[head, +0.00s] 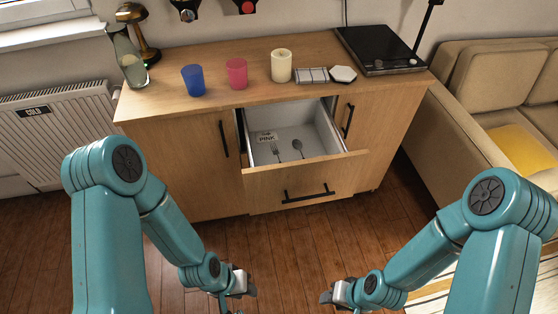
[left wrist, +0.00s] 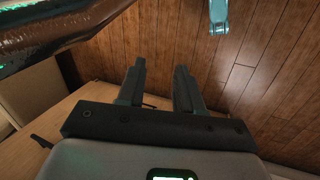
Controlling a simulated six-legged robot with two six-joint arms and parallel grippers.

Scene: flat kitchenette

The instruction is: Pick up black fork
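A dark fork (head: 276,153) lies in the open drawer (head: 318,128) of the wooden cabinet, left of a dark spoon (head: 298,148). It lies just below a small label reading PINK. My left gripper (head: 246,288) is low in front of the cabinet, below and apart from the drawer. In the left wrist view its two fingers (left wrist: 158,75) stand apart with nothing between them. My right gripper (head: 328,297) is low in front too, further right; its fingers are too small to tell. The fork does not show in the left wrist view.
On the cabinet top (head: 240,107) stand a blue cup (head: 194,80), a pink cup (head: 236,73), a candle (head: 281,66), a glass vase (head: 128,58) and a black turntable (head: 380,50). A sofa (head: 490,80) is at right, a radiator (head: 60,125) at left. Wooden floor (head: 285,255) lies clear below the drawer.

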